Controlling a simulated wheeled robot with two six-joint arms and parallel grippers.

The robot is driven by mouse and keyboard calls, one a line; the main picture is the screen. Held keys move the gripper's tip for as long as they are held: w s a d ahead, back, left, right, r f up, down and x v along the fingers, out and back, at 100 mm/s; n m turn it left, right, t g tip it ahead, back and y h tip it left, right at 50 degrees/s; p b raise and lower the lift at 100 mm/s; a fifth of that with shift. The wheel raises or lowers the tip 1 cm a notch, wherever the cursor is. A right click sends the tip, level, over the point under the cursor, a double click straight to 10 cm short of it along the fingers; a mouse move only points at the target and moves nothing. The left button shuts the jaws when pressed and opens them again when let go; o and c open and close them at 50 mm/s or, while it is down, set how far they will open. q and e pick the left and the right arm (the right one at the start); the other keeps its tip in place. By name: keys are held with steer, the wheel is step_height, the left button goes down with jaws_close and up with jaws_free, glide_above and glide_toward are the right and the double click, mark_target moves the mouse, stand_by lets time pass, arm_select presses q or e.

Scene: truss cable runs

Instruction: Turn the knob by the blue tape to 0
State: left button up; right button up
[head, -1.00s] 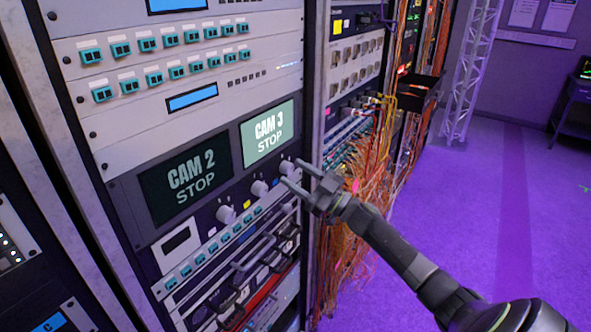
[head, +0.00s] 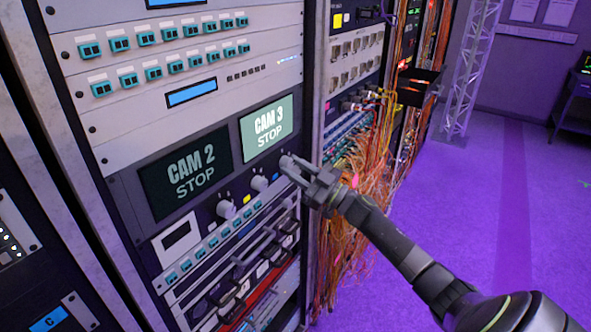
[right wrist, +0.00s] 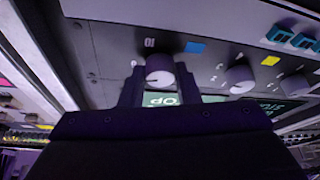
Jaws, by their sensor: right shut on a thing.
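The knob by the blue tape is a pale round knob (right wrist: 160,69) on the dark panel, seen between my fingers in the right wrist view. The blue tape (right wrist: 195,47) is on the panel beside it. Printed marks, a 10 and what looks like a 0, stand near the knob. A short mark shows on the knob, but I cannot tell exactly where it points. My left gripper is not in view.
A middle knob (head: 260,183) and a left knob (head: 225,208) sit in the same row, with yellow tape (right wrist: 270,60) between them. Above are the CAM 2 (head: 186,174) and CAM 3 (head: 267,128) screens. Orange cables (head: 345,240) hang to the right of the rack post.

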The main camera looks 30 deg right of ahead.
steer(key=shift+n, duration=0.3)
steer(key=n+g+y+b, duration=0.1)
steer(key=n, duration=0.2)
steer(key=shift+d+n+g+y+b, duration=0.15)
steer(key=shift+n+g+y+b, duration=0.25)
steer(key=n+g, duration=0.1)
steer(key=n, duration=0.1)
steer(key=n+b, duration=0.1)
steer(key=n, duration=0.2)
steer(key=shift+w+d+r+g+y, duration=0.1)
steer(key=shift+g+y, duration=0.3)
steer(key=n+g+b, duration=0.1)
steer(key=n+g, duration=0.1)
steer(key=n, duration=0.2)
steer(key=shift+d+r, duration=0.1)
steer(key=shift+r, duration=0.05)
steer(key=n+g+b, duration=0.1)
steer(key=n, duration=0.3)
steer(key=shift+r+h, duration=0.2)
steer(key=shift+h, duration=0.1)
steer(key=shift+n, duration=0.3)
steer(key=o, duration=1)
